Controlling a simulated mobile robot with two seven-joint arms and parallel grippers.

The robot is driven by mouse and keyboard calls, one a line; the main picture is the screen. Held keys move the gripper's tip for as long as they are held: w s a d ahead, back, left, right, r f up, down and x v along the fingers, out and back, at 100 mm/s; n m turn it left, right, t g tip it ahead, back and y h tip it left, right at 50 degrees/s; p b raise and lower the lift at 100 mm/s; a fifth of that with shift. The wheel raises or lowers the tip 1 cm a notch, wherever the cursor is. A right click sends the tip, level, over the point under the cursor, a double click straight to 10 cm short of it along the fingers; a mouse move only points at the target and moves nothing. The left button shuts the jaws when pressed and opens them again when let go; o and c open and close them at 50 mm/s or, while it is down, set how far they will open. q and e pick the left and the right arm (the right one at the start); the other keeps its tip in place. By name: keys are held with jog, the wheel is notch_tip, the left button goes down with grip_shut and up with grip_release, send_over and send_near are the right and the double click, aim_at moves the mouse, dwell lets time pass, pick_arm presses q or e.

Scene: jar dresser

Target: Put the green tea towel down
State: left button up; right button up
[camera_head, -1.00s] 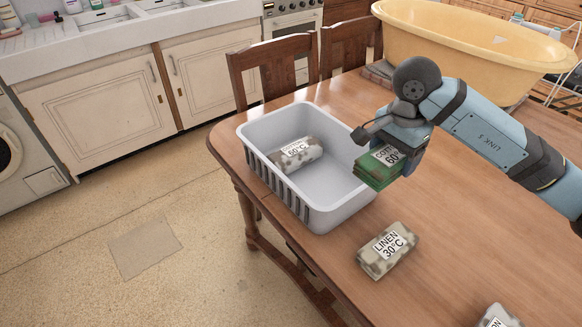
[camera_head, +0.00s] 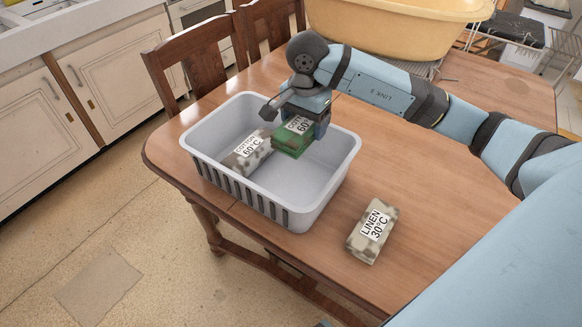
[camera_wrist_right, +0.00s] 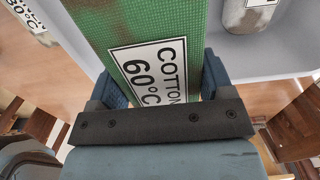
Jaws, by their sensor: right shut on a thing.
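The green tea towel (camera_head: 291,138), folded and labelled COTTON 60°C, is held at the far side of the grey basket (camera_head: 325,186). My right gripper (camera_head: 303,126) is shut on it; the wrist view shows the towel (camera_wrist_right: 120,28) between the two fingers (camera_wrist_right: 160,92). The towel appears over the basket's inside; I cannot tell whether it touches the floor of the basket. A grey patterned towel (camera_head: 250,152), also labelled COTTON 60°C, lies in the basket just left of it. My left gripper is not in view.
A patterned towel labelled LINEN 30°C (camera_head: 371,231) lies on the wooden table (camera_head: 420,165), right of the basket. A yellow tub (camera_head: 395,25) stands at the back. Wooden chairs (camera_head: 195,62) stand at the table's far left side.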

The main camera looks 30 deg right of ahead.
jog(key=b, duration=0.1)
send_over(302, 176)
notch_tip(302, 176, down, 10)
jog(key=shift+f, duration=0.1)
notch_tip(302, 176, down, 4)
jog(key=shift+f+b, duration=0.2)
jog(key=shift+b, duration=0.1)
jog(key=shift+f, duration=0.25)
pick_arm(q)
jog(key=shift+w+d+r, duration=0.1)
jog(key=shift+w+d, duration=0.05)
pick_arm(e)
jog(key=shift+f, duration=0.2)
jog(key=o, duration=0.9)
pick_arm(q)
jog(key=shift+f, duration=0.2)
pick_arm(e)
jog(key=shift+r, duration=0.1)
